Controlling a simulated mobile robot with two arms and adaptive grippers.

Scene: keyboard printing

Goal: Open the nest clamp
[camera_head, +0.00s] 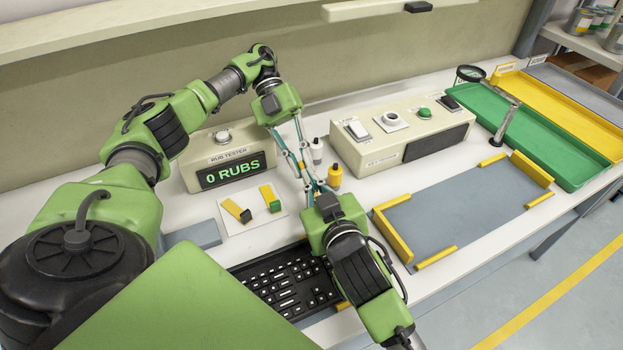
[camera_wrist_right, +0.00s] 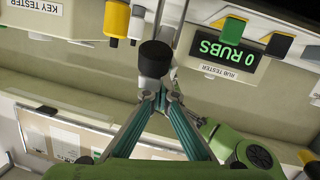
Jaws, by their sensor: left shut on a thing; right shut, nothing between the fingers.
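The grey nest plate (camera_head: 445,215) lies flat at the right of the bench. Yellow bars stand round its edge, the larger ones at its left side (camera_head: 393,236) and far right corner (camera_head: 531,169). No clamp lever can be singled out. My left gripper (camera_head: 304,172) points down near the bench middle, left of the nest. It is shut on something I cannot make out. My right gripper (camera_head: 311,186) is shut and empty, its tips close to the left one's. In the right wrist view, a black cylinder (camera_wrist_right: 155,58) is just beyond its fingertips (camera_wrist_right: 160,98).
A black keyboard (camera_head: 283,281) lies at the front, partly under my right arm. The rub tester (camera_head: 231,165) and key tester box (camera_head: 402,135) stand behind. A yellow bottle (camera_head: 334,176) and a white bottle (camera_head: 317,151) stand near my grippers. Green (camera_head: 545,150) and yellow (camera_head: 565,110) trays lie far right.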

